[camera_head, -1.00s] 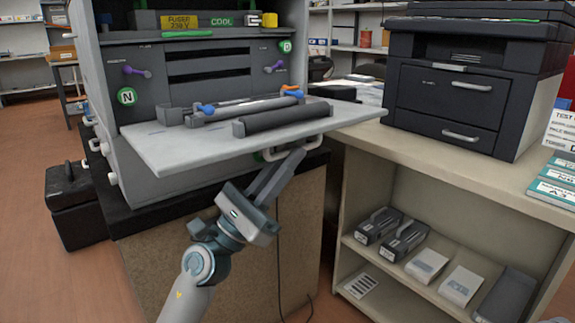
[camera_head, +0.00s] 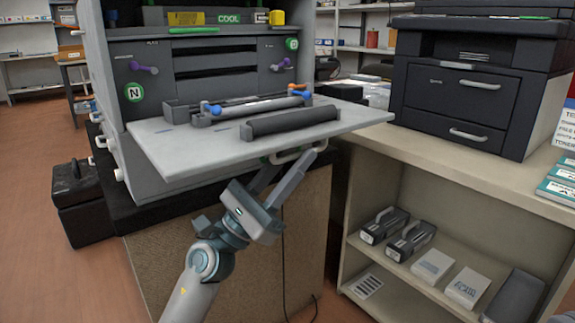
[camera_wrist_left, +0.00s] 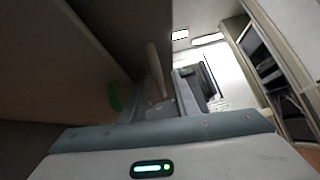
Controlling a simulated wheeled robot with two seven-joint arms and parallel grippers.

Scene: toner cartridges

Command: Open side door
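The large grey printer (camera_head: 104,60) stands at the left with its front door (camera_head: 185,155) folded down flat like a shelf. A white bar handle (camera_head: 291,156) sits under this door's front edge. Small white knobs (camera_head: 118,174) show on the printer's left side; I cannot tell whether that side has opened. My left gripper (camera_head: 287,163) is open just below the front door, its fingers spread around the handle. In the left wrist view a pale bar (camera_wrist_left: 155,70), apparently the handle, shows between the fingers. My right gripper is not in view.
Dark rollers (camera_head: 292,122) lie on the folded-down door. A black case (camera_head: 76,200) sits on the floor beside the printer's left side. A black printer (camera_head: 455,100) stands on a counter at the right, above shelves holding cartridges (camera_head: 410,240). Open floor shows at the left.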

